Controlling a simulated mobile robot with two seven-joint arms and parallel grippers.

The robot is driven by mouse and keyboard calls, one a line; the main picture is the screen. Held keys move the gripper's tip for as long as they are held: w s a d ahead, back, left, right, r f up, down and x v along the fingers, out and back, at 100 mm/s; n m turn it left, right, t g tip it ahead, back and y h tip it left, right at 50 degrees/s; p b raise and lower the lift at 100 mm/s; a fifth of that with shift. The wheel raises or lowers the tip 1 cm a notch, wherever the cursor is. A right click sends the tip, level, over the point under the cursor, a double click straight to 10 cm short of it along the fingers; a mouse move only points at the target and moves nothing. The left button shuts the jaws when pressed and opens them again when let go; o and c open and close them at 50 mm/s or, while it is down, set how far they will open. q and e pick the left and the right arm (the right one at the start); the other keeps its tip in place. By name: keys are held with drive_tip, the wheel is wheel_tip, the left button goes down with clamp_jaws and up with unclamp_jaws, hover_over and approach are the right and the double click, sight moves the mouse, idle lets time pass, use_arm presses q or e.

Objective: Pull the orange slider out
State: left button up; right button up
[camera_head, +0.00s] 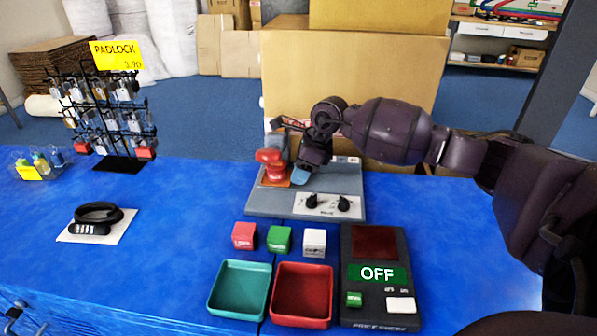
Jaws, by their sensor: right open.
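A grey panel (262,203) lies on the blue table. At its back left stands a red-orange knob-like piece (270,158) above a flat orange plate (276,180); I take this as the orange slider, though which part slides cannot be told. My right gripper (298,160) reaches down from the right over the back of the panel, just right of the orange piece. It is open. A blue-tipped part (302,175) shows at its lower end. The arm hides part of the panel's back, and contact with the orange piece cannot be made out. My left gripper is not in view.
Two black knobs (343,203) sit at the panel's front. Small blocks, a green tray (240,263), a red tray (329,320) and a price checker reading OFF (378,273) lie in front. A padlock rack (118,163) stands left. Cartons (400,70) rise behind.

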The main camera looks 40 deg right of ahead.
drive_tip(key=shift+c, duration=0.4)
drive_tip(key=shift+c, duration=1.2)
drive_tip(key=c, duration=0.5)
clamp_jaws()
